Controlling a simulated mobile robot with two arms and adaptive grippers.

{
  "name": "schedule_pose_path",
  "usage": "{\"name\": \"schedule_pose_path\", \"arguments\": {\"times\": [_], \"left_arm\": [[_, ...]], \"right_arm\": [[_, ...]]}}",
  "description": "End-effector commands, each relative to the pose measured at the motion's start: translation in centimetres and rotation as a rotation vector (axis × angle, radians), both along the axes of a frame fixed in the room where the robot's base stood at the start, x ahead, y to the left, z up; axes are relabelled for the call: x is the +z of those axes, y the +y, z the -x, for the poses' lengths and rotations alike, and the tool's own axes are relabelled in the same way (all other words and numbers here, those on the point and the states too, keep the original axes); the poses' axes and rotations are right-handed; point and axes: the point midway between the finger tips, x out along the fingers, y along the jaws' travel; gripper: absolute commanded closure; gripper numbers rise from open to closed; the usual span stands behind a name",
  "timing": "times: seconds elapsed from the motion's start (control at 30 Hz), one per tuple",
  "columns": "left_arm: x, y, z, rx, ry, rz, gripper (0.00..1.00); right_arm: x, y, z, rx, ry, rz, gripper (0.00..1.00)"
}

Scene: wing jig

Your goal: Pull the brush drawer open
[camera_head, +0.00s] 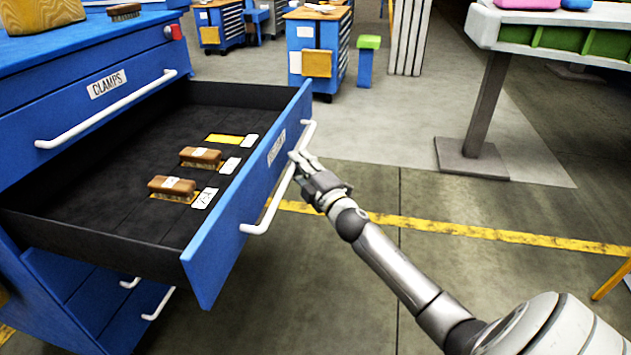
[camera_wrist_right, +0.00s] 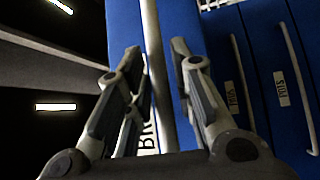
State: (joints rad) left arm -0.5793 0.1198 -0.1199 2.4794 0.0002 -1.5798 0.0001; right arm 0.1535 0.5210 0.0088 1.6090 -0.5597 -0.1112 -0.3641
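The brush drawer (camera_head: 232,232) is a blue-fronted drawer pulled far out of the blue cabinet. Its white bar handle (camera_head: 268,213) runs along the front; it also shows in the right wrist view (camera_wrist_right: 151,30). My right gripper (camera_head: 300,162) is at the far part of this handle. In the right wrist view its two fingers (camera_wrist_right: 154,50) stand on either side of the bar, with a visible gap on the right side. Two brown brushes (camera_head: 201,157) (camera_head: 172,186) lie in the dark drawer. My left gripper is not in view.
The closed CLAMPS drawer (camera_head: 95,88) is above, with its own white handle (camera_head: 105,115). Another brush (camera_head: 124,12) lies on the blue cabinet top. A grey post (camera_head: 485,105) stands at the back right. Floor in front of the drawer is clear.

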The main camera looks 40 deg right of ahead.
Motion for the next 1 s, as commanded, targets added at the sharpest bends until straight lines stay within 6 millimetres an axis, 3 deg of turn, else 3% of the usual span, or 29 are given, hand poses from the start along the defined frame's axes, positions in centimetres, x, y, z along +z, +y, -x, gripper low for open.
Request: {"name": "schedule_pose_path", "arguments": {"times": [0.5,0.7,1.0], "left_arm": [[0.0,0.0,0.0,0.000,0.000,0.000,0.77],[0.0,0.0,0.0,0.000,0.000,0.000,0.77],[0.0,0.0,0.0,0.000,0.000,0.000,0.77]], "right_arm": [[-1.2,0.8,8.0,0.000,0.003,0.000,0.77],[-1.5,0.9,9.6,-0.001,0.003,0.000,0.77],[-1.4,0.9,9.9,0.000,0.001,0.001,0.77]]}}
